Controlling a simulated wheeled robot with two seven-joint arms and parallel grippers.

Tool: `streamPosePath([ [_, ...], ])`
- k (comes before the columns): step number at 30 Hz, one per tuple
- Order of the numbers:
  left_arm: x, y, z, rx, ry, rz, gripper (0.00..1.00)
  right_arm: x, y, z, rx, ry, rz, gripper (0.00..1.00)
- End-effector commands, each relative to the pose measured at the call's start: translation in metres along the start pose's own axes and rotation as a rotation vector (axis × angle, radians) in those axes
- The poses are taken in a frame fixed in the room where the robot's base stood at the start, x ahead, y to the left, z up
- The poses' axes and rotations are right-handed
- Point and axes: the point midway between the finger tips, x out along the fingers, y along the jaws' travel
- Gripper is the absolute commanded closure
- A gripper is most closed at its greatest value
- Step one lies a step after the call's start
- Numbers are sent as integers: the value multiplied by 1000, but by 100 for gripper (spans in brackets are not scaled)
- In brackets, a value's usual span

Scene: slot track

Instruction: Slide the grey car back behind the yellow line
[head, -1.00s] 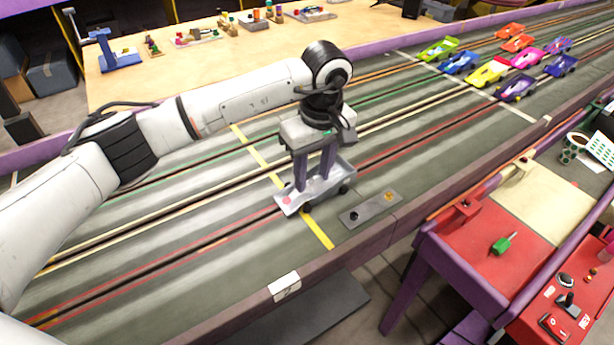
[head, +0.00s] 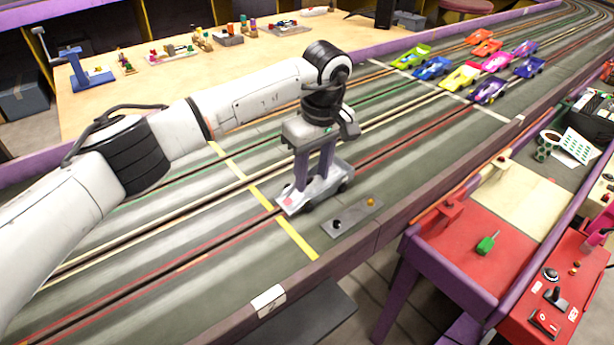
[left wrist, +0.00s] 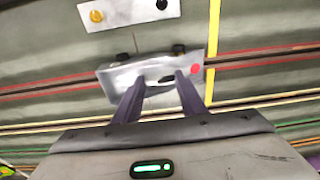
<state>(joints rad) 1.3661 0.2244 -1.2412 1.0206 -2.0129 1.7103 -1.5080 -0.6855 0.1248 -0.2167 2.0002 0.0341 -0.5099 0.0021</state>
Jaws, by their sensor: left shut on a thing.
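The grey car (head: 333,183) sits on the track in the red-edged slot lane, with its red-dot end at the left. The yellow line (head: 243,178) crosses the track just left of that end. In the left wrist view the car (left wrist: 115,80) lies left of the yellow line (left wrist: 213,45), its red-dot end close beside it; I cannot tell whether they touch. My left gripper (head: 313,178) reaches down from above and is shut on the car. Both fingers show at the car in the left wrist view (left wrist: 160,80). My right gripper is out of view.
A grey plate (head: 352,217) with a black knob and an orange button lies near the car, towards the track's purple edge. Several coloured cars (head: 461,77) stand up the track by a white line. A red control desk (head: 465,245) stands at right.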

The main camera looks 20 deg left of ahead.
Motion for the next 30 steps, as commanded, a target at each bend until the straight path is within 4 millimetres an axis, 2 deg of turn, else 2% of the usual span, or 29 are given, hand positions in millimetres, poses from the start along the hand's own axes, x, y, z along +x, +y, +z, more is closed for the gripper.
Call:
streamPosePath([
  [11, 0, 5, 0, 0, 0, 1, 75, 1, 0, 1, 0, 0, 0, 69],
  [12, 0, 5, 0, 0, 0, 1, 61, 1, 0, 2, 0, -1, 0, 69],
  [16, 0, 5, 0, 0, 0, 1, 41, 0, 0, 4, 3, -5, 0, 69],
  [25, -2, 5, 0, 0, 1, 1, 41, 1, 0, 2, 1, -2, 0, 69],
  [30, -21, 6, 0, 0, 2, 5, 41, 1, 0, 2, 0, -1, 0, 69],
])
